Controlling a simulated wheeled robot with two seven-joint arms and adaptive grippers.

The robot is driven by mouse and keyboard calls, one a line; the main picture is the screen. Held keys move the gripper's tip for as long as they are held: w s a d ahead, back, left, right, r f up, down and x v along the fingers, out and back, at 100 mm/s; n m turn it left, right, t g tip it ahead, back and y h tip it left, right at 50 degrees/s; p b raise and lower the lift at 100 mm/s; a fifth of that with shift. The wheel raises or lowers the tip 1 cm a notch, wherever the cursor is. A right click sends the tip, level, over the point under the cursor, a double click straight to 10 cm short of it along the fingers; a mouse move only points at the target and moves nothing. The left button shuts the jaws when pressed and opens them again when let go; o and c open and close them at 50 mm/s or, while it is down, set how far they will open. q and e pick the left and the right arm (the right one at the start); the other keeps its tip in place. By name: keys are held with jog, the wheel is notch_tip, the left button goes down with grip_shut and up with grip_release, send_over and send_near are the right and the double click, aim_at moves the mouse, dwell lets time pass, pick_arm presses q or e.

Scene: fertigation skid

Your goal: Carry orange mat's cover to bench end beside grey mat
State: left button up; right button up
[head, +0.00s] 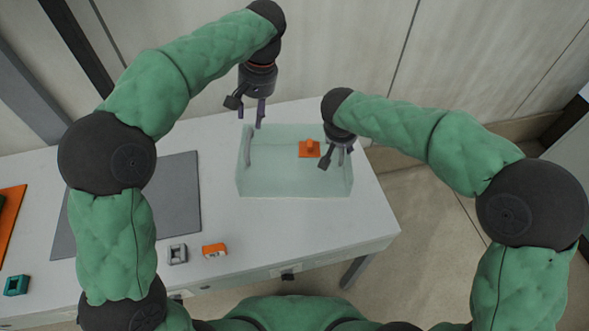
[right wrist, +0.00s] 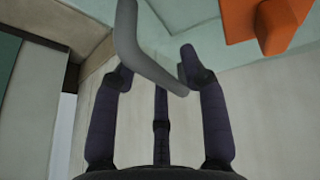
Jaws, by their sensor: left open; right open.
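The clear, pale-green cover (head: 290,185) stands at the right end of the bench, to the right of the grey mat (head: 180,195) and apart from it. An orange square with a knob (head: 310,149) shows at its back; it also shows in the right wrist view (right wrist: 265,20). The cover's left grey handle (head: 248,150) stands below my left gripper (head: 257,115), which is open and empty. My right gripper (head: 344,153) is open at the cover's right side; in its wrist view a grey handle (right wrist: 138,45) passes between the fingers. The orange mat (head: 12,225) is at the far left, partly cut off.
A grey block (head: 178,254) and an orange block (head: 214,250) lie near the bench's front edge. A teal block (head: 16,285) lies further left. A wall stands close behind the bench. The bench's right edge is close to the cover, with floor beyond.

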jog(key=v, duration=1.2)
jog(key=shift+w, duration=0.1)
